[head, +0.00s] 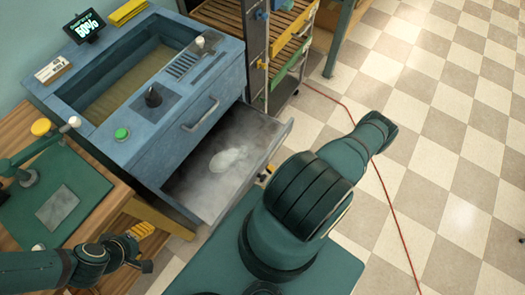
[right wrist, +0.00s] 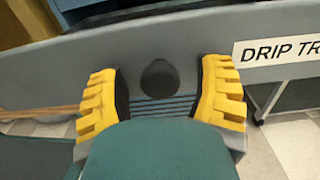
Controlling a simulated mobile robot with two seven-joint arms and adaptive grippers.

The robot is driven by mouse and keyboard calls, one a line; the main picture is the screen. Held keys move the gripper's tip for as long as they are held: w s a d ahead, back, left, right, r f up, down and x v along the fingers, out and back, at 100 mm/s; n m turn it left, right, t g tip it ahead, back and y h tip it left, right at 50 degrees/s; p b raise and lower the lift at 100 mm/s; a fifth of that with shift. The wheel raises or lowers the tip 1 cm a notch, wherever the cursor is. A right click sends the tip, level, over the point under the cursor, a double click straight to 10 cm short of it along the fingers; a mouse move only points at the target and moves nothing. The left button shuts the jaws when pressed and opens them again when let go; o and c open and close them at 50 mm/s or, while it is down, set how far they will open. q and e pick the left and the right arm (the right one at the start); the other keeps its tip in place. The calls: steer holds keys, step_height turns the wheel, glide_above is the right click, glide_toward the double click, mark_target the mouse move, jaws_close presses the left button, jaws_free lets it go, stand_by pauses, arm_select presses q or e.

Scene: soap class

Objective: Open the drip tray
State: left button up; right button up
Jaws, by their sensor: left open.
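The drip tray (head: 283,138) is a grey drawer, pulled well out from the front of the blue machine (head: 190,140). A pale patch (head: 228,160) lies on its floor. In the right wrist view the tray's grey front (right wrist: 40,75) carries a dark round knob (right wrist: 160,78) and a partly cut-off "DRIP TR" label (right wrist: 280,50). My right gripper (right wrist: 160,95) is open, its yellow fingers on either side of the knob with gaps. In the head view my arm mostly hides it. My left gripper (head: 146,248) is open and empty, low at the left, apart from the tray.
The machine has a basin, a grey handle (head: 201,114), a black knob (head: 153,96), a green button (head: 122,134) and a small screen (head: 84,25). A green mat (head: 60,200) lies on the left bench. A rack (head: 285,45) stands behind. A red cable (head: 390,205) crosses the checkered floor.

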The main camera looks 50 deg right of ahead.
steer(key=s, duration=1.2)
steer(key=shift+d, duration=0.45)
